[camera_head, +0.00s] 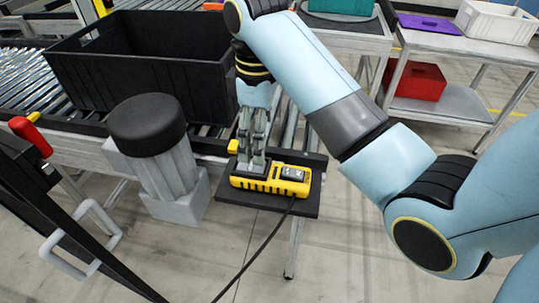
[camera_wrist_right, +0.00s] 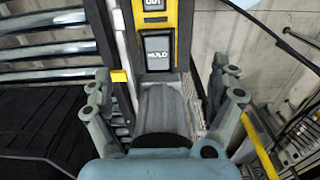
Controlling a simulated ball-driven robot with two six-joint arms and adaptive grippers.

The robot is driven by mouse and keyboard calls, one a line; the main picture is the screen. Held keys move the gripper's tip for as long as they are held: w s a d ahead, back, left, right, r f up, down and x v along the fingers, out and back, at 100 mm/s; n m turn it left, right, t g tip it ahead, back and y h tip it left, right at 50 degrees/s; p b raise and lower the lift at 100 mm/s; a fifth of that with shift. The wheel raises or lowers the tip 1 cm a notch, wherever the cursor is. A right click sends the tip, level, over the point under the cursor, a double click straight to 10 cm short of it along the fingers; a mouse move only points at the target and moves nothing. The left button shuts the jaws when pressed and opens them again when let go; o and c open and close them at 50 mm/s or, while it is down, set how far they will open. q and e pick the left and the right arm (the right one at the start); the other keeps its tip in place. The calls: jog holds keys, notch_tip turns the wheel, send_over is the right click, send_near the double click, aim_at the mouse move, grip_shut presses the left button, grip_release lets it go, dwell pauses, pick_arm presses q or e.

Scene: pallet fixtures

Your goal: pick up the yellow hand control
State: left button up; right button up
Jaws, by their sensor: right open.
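The yellow hand control (camera_head: 262,184) lies flat on a small dark shelf (camera_head: 304,206) beside the conveyor, its black cable (camera_head: 258,252) hanging down off the front. My right gripper (camera_head: 250,163) points down at the control's left part and hides some of it. The open fingers of the gripper (camera_wrist_right: 163,102) stand apart on either side of that grey part. I cannot tell whether they touch it. My left gripper is not in view.
A large black crate (camera_head: 140,75) stands on the roller conveyor behind. A grey post with a black round cap (camera_head: 148,122) rises left of the control. A table at the back right holds a white bin (camera_head: 497,22), with a red bin (camera_head: 415,80) below.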

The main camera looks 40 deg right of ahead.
send_over(260, 167)
notch_tip(260, 167, down, 5)
jog(key=shift+s+a+f, duration=0.1)
jog(key=shift+s, duration=0.05)
jog(key=f+p, duration=0.1)
jog(key=f, duration=0.4)
jog(key=shift+d+f+p, duration=0.15)
jog(key=shift+d+p, duration=0.05)
jog(key=shift+p, duration=0.2)
jog(key=shift+c, duration=0.2)
jog(key=shift+w, duration=0.2)
jog(key=c, duration=1.5)
jog(key=shift+c, duration=0.2)
